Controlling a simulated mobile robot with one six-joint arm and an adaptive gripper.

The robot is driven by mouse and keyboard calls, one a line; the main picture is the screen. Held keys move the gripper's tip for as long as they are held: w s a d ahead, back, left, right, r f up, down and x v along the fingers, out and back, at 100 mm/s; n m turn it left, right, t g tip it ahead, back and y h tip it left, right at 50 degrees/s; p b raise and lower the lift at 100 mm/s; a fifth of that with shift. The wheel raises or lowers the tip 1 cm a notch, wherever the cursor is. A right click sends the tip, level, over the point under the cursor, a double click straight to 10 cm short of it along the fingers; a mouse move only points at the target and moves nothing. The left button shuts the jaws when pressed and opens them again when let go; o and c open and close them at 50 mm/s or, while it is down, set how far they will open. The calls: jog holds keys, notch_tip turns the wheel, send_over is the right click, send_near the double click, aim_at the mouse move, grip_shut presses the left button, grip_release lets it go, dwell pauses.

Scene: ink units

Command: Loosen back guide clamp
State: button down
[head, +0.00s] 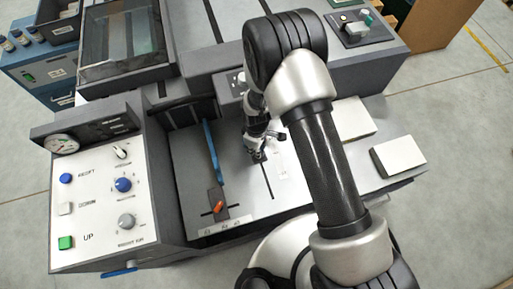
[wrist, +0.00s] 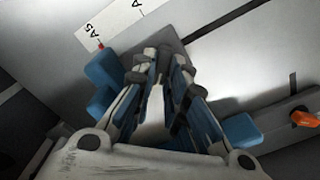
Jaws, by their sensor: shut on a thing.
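My gripper (head: 258,153) reaches down to the grey machine table, right of the long blue guide bar (head: 212,150). In the wrist view my gripper (wrist: 166,60) has its fingers close together over a dark grey block (wrist: 183,47). It is shut on what appears to be the back guide clamp, which the fingers hide almost wholly; its lever angle cannot be told. A small red pointer (wrist: 100,46) sits by the A5 mark on a white scale strip (wrist: 112,24). An orange lever (head: 218,205) stands at the front clamp; an orange lever (wrist: 304,118) also shows at the wrist view's right edge.
The control panel (head: 98,190) with its knobs and buttons stands left of the table. Two white-topped blocks (head: 398,155) (head: 352,119) lie at the right. A dark slot (head: 266,181) runs along the table. My arm covers the table's middle right.

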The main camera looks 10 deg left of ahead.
jog(key=c, duration=1.9)
grip_release()
notch_tip(320, 180, up, 12)
